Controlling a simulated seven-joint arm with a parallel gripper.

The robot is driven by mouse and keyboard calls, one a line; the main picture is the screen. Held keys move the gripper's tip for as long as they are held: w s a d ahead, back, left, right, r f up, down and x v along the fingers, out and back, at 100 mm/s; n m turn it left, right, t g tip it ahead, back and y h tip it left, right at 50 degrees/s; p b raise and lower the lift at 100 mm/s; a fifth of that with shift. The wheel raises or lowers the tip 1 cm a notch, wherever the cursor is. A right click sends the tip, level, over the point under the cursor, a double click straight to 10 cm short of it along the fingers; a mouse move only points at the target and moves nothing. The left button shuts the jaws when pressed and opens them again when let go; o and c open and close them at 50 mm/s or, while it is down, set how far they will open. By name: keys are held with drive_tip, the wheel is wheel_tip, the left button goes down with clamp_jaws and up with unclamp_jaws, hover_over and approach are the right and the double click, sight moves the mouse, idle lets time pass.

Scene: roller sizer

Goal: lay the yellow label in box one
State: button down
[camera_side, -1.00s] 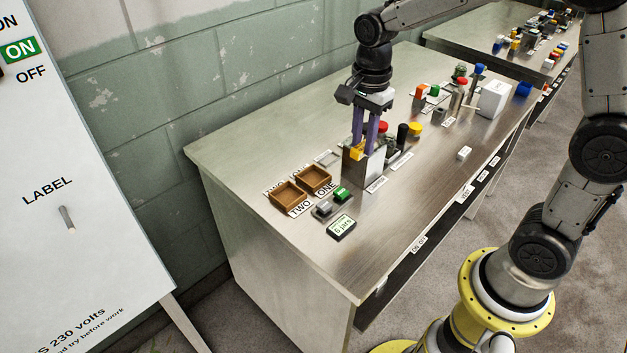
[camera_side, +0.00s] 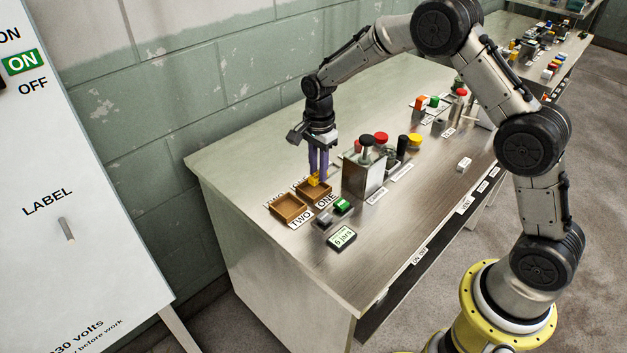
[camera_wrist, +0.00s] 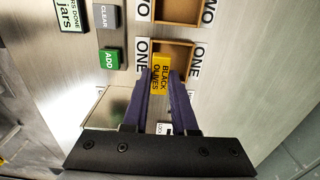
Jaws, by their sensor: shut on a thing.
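The yellow label (camera_side: 314,180) is between the purple fingers of my gripper (camera_side: 318,168), which is shut on it. In the wrist view the label (camera_wrist: 161,74) reads "BLACK OLIVES" and my fingertips (camera_wrist: 163,80) hold its sides. Box one (camera_side: 325,194) is a shallow brown open tray marked ONE. The label is over box one's area in the side view; in the wrist view it overlaps the near edge of box one (camera_wrist: 186,46). Whether it touches the box I cannot tell.
Box two (camera_side: 290,208) stands beside box one. A metal block with a black knob (camera_side: 361,174) stands close to the right of my gripper. A green ADD button (camera_side: 343,206), a grey CLEAR button (camera_side: 324,219) and a jar display (camera_side: 341,237) are in front. The bench's front left is clear.

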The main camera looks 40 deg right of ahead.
sight(314, 192)
drive_tip(key=shift+w+f, duration=0.9)
drive_tip(key=shift+f, duration=1.6)
drive_tip(key=shift+f, duration=0.15)
drive_tip(key=c, duration=1)
unclamp_jaws()
wheel_tip(314, 192, up, 12)
drive_tip(key=shift+r, duration=0.2)
